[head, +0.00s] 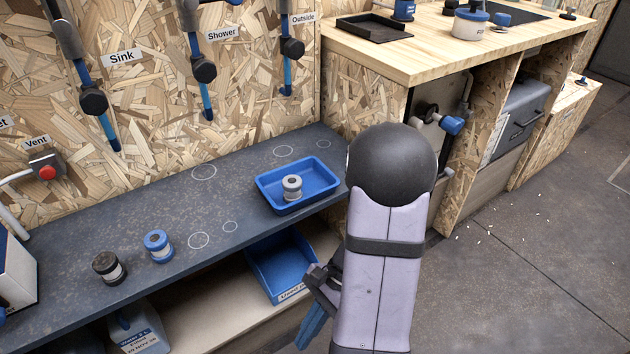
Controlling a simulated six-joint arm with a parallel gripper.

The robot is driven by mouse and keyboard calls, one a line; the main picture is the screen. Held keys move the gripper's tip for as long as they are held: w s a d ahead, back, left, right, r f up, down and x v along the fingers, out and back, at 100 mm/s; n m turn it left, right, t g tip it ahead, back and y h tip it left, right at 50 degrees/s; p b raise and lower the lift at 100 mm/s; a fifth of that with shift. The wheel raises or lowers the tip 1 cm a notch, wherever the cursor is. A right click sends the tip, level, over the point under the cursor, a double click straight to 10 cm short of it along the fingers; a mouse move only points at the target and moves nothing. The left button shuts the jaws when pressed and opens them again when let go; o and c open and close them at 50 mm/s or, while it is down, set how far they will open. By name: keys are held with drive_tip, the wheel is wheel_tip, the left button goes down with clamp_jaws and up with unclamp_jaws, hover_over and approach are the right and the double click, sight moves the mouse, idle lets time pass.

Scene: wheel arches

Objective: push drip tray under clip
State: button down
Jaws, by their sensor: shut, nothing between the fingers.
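A shallow blue tray (318,184) sits on the dark worktop near its right end. A small grey and white fitting (292,188) stands in it. My gripper (309,332) is at the lower middle, in front of the shelf below the worktop. It is shut with nothing held, pointing downward, and is below and apart from the tray. Part of it is hidden behind my arm. I cannot tell which thing is the clip. Blue pipes with black fittings hang on the wall behind, under the labels Sink, Shower and Outside (288,62).
A blue fitting (158,246) and a black fitting (109,267) stand on the worktop (180,215) at left. A blue labelled bin (281,268) sits on the shelf below. The worktop between fittings and tray is clear, with drawn circles. A wooden cabinet (365,105) bounds the right.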

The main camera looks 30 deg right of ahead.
drive_tip(key=d+r+m+t+h+p, duration=0.1)
drive_tip(key=d+r+m+t+p, duration=0.2)
drive_tip(key=r+m+t+p, duration=0.3)
drive_tip(key=d+r+m+t+h+p, duration=0.1)
drive_tip(key=d+r+m+t+p, duration=0.3)
drive_tip(key=m, duration=1.2)
drive_tip(key=s+d+r+m+t+h+p, duration=0.1)
drive_tip(key=d+r+m+t+h+p, duration=0.1)
drive_tip(key=r+m+t+p, duration=0.6)
wheel_tip(320, 180, up, 3)
drive_tip(key=d+m, duration=0.1)
drive_tip(key=m, duration=0.2)
drive_tip(key=shift+d+t, duration=0.15)
drive_tip(key=shift+t, duration=0.25)
approach(302, 202)
drive_tip(key=w+a, duration=0.3)
drive_tip(key=a, duration=0.1)
drive_tip(key=shift+w+d, duration=0.9)
drive_tip(key=shift+d, duration=0.1)
drive_tip(key=shift+w+d, duration=0.4)
drive_tip(key=shift+w, duration=0.15)
